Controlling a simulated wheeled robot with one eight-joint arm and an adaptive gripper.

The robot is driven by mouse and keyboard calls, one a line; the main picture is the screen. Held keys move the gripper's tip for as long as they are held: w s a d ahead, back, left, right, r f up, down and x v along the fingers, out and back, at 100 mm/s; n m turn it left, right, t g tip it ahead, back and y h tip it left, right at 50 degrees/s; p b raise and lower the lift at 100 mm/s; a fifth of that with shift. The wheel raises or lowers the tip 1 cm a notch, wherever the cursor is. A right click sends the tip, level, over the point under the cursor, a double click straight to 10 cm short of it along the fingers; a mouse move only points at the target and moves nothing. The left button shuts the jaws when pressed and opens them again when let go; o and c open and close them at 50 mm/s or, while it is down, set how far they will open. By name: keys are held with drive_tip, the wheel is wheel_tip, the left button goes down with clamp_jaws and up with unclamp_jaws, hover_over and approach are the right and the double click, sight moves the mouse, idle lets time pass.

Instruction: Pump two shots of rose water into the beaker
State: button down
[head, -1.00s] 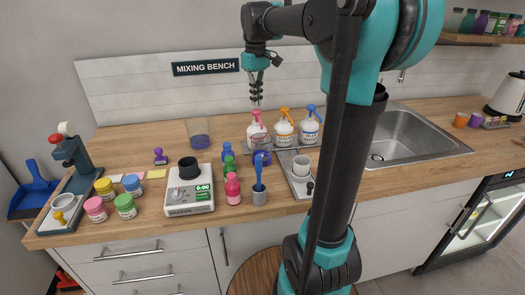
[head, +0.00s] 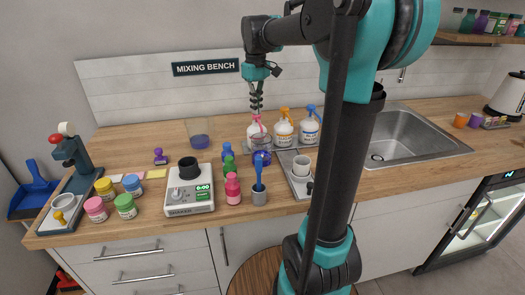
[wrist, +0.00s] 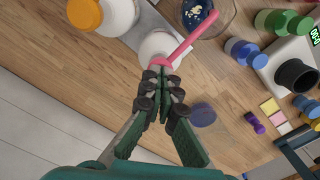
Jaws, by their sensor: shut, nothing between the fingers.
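The white bottle with a pink pump (head: 256,131) stands at the left of a row of three pump bottles at the back of the bench. Its label is too small to read. In the head view this beaker (head: 262,157) stands just in front of the bottle. My gripper (head: 257,109) is shut and empty, pointing down onto the pink pump head. In the wrist view its closed fingertips (wrist: 160,72) appear to touch the pump top.
The orange-pump bottle (head: 283,133) and blue-pump bottle (head: 310,130) stand close on the right. Another glass with blue contents (head: 199,135) stands at the left. A shaker (head: 189,195), several small bottles and a cup with a blue tool (head: 259,195) stand in front.

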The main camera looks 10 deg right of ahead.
drive_tip(key=shift+r, duration=1.6)
drive_tip(key=shift+r, duration=3)
drive_tip(key=shift+s, duration=0.1)
